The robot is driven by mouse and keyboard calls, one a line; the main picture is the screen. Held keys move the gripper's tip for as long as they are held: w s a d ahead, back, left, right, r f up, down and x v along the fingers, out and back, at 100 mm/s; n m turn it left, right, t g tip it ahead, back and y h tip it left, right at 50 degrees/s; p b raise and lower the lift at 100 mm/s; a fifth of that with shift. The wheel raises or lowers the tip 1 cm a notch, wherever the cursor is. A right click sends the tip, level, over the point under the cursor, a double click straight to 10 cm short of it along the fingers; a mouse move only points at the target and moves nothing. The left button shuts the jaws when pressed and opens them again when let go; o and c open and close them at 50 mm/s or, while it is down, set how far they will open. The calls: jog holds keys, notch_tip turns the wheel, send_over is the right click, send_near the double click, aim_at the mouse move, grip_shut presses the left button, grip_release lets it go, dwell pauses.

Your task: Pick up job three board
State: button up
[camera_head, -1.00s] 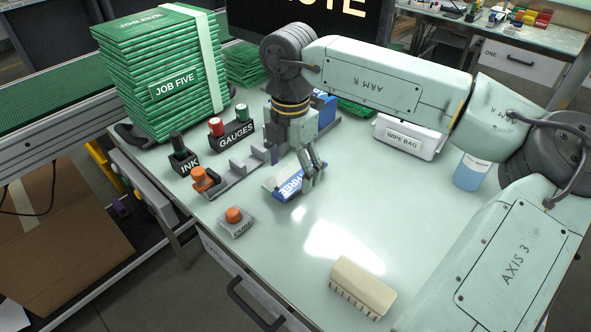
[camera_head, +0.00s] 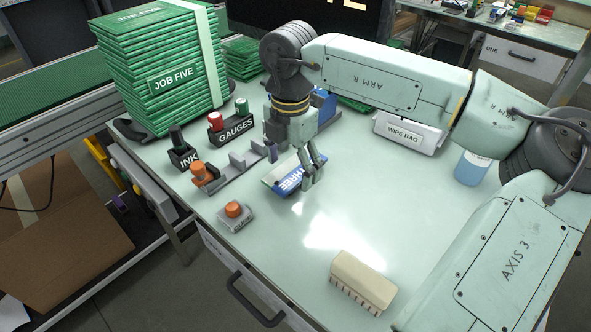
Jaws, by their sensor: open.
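A small blue piece with white lettering ending in "REE" (camera_head: 290,180) lies on the pale bench near its middle; a pale part shows along its upper left side. My gripper (camera_head: 313,172) points down at its right end, with the fingers overlapping that end in the view. The fingers are open. I cannot tell whether they touch the piece, and they hide part of it and its lettering.
A tall strapped stack of green boards labelled JOB FIVE (camera_head: 158,70) stands at the back left. Ink (camera_head: 182,155), gauges (camera_head: 230,128), a grey rack (camera_head: 232,168) and an orange-topped button (camera_head: 234,214) stand left. A brush (camera_head: 362,283) lies in front.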

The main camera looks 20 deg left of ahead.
dwell(0.4)
jog(key=c, duration=1.3)
